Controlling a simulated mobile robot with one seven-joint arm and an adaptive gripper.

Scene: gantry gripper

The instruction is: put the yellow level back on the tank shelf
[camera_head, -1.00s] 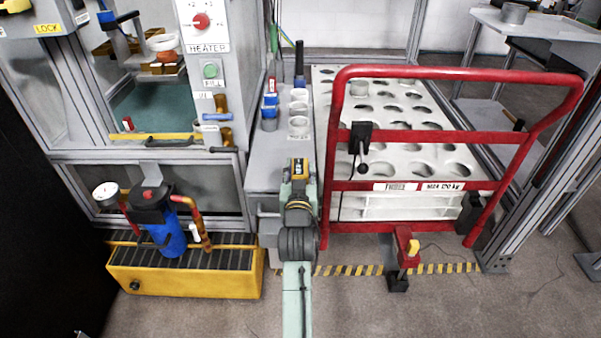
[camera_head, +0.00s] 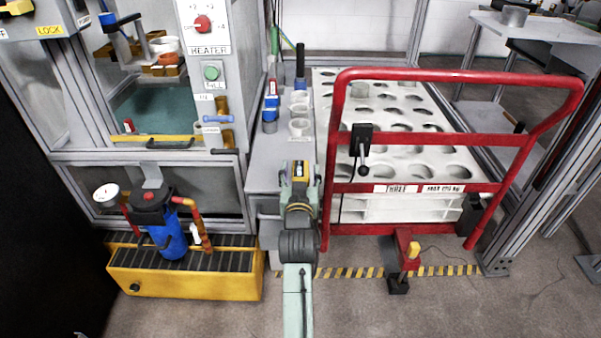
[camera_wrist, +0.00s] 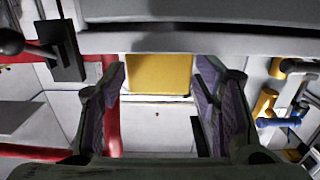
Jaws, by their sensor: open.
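My gripper (camera_wrist: 158,110) shows in the wrist view with its two purple-lined fingers spread apart. A plain yellow rectangular face (camera_wrist: 158,73) shows between them, just below a grey edge; I cannot tell whether it is the level or how far off it is. In the head view my arm reaches forward to the grey counter, and its fingertips are not clear. A thin yellow bar (camera_head: 155,138) lies along the front ledge of the tank cabinet at left, well left of my arm. I cannot tell whether this bar is the level.
The red-railed trolley (camera_head: 455,75) with its white holed top stands right of my arm. White cups (camera_head: 299,128) and a blue item (camera_head: 269,112) stand on the grey counter (camera_head: 265,165). A yellow tray base (camera_head: 185,283) with a blue filter (camera_head: 168,240) is at lower left.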

